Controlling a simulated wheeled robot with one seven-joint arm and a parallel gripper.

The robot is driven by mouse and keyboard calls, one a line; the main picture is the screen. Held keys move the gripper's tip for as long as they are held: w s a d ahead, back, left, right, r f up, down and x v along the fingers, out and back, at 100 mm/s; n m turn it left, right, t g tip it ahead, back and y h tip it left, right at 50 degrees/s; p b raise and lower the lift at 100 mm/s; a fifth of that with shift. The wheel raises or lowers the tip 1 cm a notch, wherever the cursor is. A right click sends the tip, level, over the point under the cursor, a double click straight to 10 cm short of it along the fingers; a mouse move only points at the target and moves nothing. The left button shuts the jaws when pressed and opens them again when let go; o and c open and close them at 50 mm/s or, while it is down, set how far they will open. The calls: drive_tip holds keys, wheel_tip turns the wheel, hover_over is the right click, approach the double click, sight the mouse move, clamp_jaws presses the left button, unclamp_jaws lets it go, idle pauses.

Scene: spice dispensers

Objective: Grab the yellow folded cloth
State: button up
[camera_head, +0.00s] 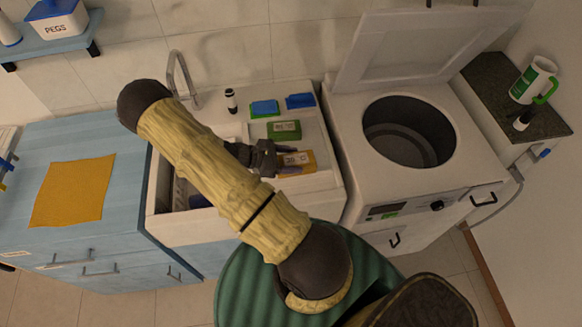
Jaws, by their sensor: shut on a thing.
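The yellow folded cloth (308,166) is a small flat yellow piece with a grey label, on the right of the white sink unit's top. My gripper (283,157) reaches it from the left, with its fingers at the cloth's left part and label, shut on it. The exact finger contact is small and partly hidden. My arm crosses in front of the sink and hides part of its basin.
A flat orange-yellow cloth (73,191) lies on the blue cabinet (125,135) at left. Green (284,130) and blue (300,101) folded pieces lie behind the yellow one. An open-lidded washer (345,135) stands at right. A dark bottle (231,101) stands behind the sink.

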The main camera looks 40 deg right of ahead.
sight(291, 160)
drive_tip(key=shift+r+b, duration=0.45)
drive_tip(key=shift+r, duration=2.05)
